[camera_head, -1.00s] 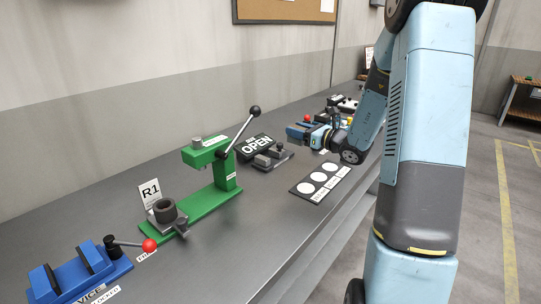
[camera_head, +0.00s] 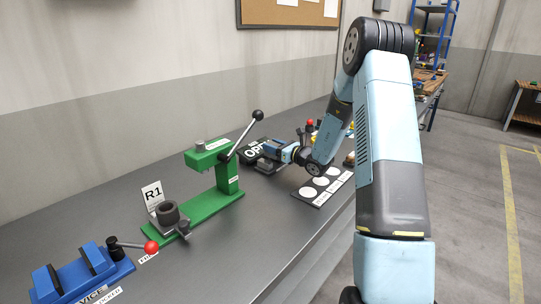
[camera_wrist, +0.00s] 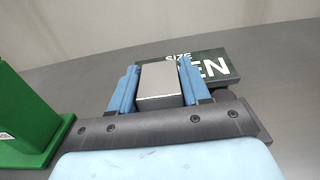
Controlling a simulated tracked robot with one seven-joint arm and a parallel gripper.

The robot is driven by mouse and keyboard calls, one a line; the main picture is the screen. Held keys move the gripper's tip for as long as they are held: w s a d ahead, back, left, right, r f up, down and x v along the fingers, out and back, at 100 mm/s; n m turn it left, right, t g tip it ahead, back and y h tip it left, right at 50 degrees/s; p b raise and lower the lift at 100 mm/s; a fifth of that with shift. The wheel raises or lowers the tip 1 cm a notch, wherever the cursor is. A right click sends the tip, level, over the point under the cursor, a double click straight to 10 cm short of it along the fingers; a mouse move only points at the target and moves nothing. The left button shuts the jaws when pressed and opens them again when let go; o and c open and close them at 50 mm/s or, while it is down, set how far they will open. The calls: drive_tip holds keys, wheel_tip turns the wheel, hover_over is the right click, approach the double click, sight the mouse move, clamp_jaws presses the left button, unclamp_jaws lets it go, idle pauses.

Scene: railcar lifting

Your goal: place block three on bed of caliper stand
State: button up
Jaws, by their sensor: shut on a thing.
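My gripper (camera_head: 270,148) is shut on a grey rectangular block (camera_wrist: 158,83). In the wrist view the block sits between the two blue fingers, with its pale top face showing. I see no number on it. In the head view the gripper is above the grey caliper stand (camera_head: 265,168), in front of the OPEN sign, and hides much of the stand. I cannot tell whether the block touches the bed. The sign also shows behind the fingers in the wrist view (camera_wrist: 212,66).
A green press (camera_head: 213,181) with a raised lever stands left of my gripper, close to it. A card with white circles (camera_head: 320,187) lies to the right. A blue vice (camera_head: 82,275) is at the near left.

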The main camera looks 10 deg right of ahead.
drive_tip(key=shift+w+a+f, duration=0.2)
drive_tip(key=shift+w+f, duration=0.05)
drive_tip(key=shift+f, duration=1.65)
drive_tip(key=o, duration=1.3)
drive_tip(key=shift+f, duration=0.1)
drive_tip(key=shift+o, duration=0.2)
